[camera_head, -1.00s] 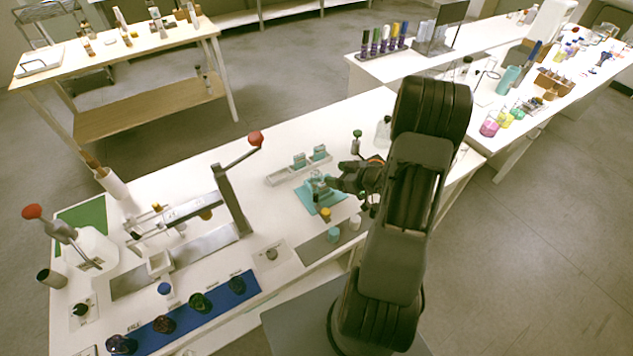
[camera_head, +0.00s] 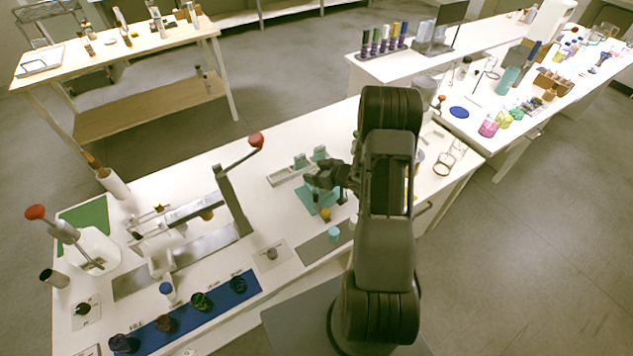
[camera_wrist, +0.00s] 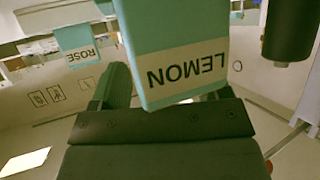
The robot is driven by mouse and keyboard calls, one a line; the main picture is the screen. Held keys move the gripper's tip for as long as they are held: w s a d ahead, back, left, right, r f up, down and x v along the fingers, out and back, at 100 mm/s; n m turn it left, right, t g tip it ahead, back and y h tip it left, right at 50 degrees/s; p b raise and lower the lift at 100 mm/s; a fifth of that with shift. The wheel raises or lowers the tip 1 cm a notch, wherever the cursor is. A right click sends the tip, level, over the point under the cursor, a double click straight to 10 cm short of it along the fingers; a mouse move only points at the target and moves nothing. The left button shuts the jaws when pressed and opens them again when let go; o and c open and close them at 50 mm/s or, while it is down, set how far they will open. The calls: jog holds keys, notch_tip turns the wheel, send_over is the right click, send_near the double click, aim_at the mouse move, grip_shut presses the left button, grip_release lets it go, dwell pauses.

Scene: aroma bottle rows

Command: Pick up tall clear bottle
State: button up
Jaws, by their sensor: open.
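My gripper (camera_head: 325,180) is open above the teal mat (camera_head: 306,199) in the head view. In the wrist view a teal block-like item labelled LEMON (camera_wrist: 175,40) fills the middle, upside down, close in front of the jaws. One dark finger (camera_wrist: 115,85) shows at its left; the other finger is mostly hidden behind it. I cannot tell whether the fingers touch it. A similar teal item labelled ROSE (camera_wrist: 79,45) is farther off at the left. No tall clear bottle is plainly visible; my gripper and arm hide part of the mat and bench.
Two teal items (camera_head: 300,161) stand on a pale tray (camera_head: 280,178) beyond the mat. A yellow-capped item (camera_head: 325,214) and a teal-topped one (camera_head: 334,233) stand nearer. A red-knobbed lever press (camera_head: 232,200) rises at left. A dark cylinder (camera_wrist: 290,30) hangs at upper right in the wrist view.

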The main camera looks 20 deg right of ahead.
jog(key=shift+c, duration=0.2)
jog(key=c, duration=1.3)
jog(key=shift+o, duration=0.2)
jog(key=shift+r, duration=0.1)
